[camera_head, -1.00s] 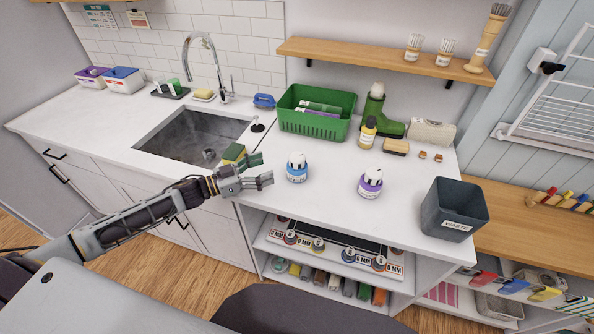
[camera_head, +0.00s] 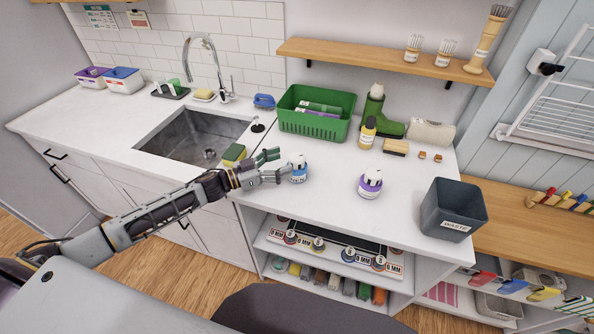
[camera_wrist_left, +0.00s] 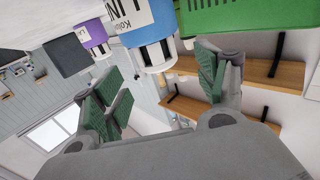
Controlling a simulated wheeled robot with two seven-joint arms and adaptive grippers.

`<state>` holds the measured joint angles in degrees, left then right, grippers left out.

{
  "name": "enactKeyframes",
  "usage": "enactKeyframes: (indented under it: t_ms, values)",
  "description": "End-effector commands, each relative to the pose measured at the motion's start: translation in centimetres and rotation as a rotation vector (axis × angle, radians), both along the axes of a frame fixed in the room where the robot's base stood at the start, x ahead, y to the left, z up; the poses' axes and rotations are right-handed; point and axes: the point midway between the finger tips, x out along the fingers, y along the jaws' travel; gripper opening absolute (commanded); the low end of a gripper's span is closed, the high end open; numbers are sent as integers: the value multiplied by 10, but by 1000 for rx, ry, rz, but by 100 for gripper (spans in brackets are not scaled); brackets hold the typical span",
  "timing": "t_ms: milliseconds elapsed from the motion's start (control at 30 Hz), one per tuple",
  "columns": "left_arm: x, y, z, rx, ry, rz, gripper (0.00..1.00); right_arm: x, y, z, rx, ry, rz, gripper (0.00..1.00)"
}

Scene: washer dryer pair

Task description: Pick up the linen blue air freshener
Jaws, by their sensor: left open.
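The linen blue air freshener (camera_head: 298,172), a small white bottle with a blue band, stands upright on the white counter. In the left wrist view its label and blue-and-white body (camera_wrist_left: 152,35) show large, just beyond the fingers and roughly between them. My left gripper (camera_head: 280,167) is open and low over the counter, immediately left of the bottle, with its fingertips pointing at it. Its green-padded fingers stand wide apart in the wrist view (camera_wrist_left: 162,85), with nothing gripped. I cannot tell whether a fingertip touches the bottle. My right gripper is not in view.
A similar purple-banded bottle (camera_head: 370,185) stands to the right. A green basket (camera_head: 315,127) is behind, and a yellow-green sponge (camera_head: 234,154) lies by the sink (camera_head: 195,140). A dark waste bin (camera_head: 453,208) stands at the right. The counter between the two bottles is clear.

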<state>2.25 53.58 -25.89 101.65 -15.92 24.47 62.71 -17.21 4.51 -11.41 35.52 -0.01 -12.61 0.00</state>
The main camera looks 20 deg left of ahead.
Motion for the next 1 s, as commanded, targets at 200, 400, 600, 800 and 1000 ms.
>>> enactKeyframes:
  t_ms: [200, 400, 600, 800, 1000]
  values:
    - [5, -5, 0, -1, 1, 0, 72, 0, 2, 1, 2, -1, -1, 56]
    - [5, -5, 0, -1, 1, 0, 72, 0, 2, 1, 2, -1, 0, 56]
    - [6, -6, 1, -1, 1, 0, 72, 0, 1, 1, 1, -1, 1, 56]
    - [11, -13, 2, -1, -1, 0, 72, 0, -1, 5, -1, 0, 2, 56]
    - [22, -26, 5, -2, -1, -1, 72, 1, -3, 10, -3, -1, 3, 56]
